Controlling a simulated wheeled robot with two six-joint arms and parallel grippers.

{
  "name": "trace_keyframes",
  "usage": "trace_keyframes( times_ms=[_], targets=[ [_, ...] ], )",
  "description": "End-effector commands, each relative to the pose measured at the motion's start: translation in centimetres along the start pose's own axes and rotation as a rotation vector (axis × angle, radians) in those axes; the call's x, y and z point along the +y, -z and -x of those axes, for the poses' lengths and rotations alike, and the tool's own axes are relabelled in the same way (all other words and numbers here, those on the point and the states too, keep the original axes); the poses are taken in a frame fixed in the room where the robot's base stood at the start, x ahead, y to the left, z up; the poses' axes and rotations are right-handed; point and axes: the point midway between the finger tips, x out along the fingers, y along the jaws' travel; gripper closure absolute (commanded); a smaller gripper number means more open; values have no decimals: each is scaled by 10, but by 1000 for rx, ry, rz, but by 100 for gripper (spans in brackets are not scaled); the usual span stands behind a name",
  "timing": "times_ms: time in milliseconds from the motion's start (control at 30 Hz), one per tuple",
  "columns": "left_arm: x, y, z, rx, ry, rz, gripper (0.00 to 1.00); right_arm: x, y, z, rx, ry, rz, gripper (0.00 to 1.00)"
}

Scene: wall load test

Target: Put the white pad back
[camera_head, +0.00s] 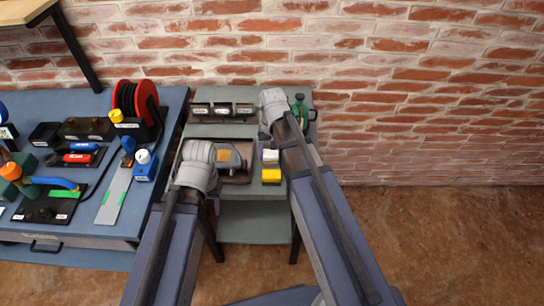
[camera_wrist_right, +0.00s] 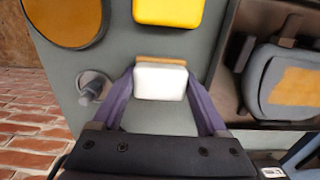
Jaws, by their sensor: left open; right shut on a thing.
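The white pad (camera_wrist_right: 160,82) is a small white block with a tan strip along one edge. In the right wrist view it sits between the two purple fingers of my right gripper (camera_wrist_right: 160,92), which is shut on it. In the head view the white pad (camera_head: 270,156) shows at the right side of the grey-green table (camera_head: 254,222), just behind a yellow block (camera_head: 271,176). I cannot tell whether it touches the tabletop. My left gripper (camera_head: 213,196) is open near the table's left front; its wrist hides most of it.
A brown tray (camera_wrist_right: 232,75) holding a grey tool with an orange patch (camera_wrist_right: 290,85) lies beside the pad. A grey knob (camera_wrist_right: 90,90) stands on the other side. A blue bench (camera_head: 95,240) with several tools stands left.

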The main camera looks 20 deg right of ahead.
Motion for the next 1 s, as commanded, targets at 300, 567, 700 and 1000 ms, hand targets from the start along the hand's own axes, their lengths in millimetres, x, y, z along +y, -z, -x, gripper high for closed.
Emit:
trace_keyframes(
  times_ms=[300, 567, 700, 1000],
  targets=[
    [0, 0, -2, 0, 0, 0, 50, 0, 0, -2, 0, 0, 0, 19],
    [0, 0, -2, 0, 0, 0, 50, 0, 0, -2, 0, 0, 0, 0],
    [0, 0, -2, 0, 0, 0, 50, 0, 0, -2, 0, 0, 0, 0],
    [-1, -1, 12, 0, 0, 0, 50, 0, 0, 13, 0, 0, 0, 0]
  ],
)
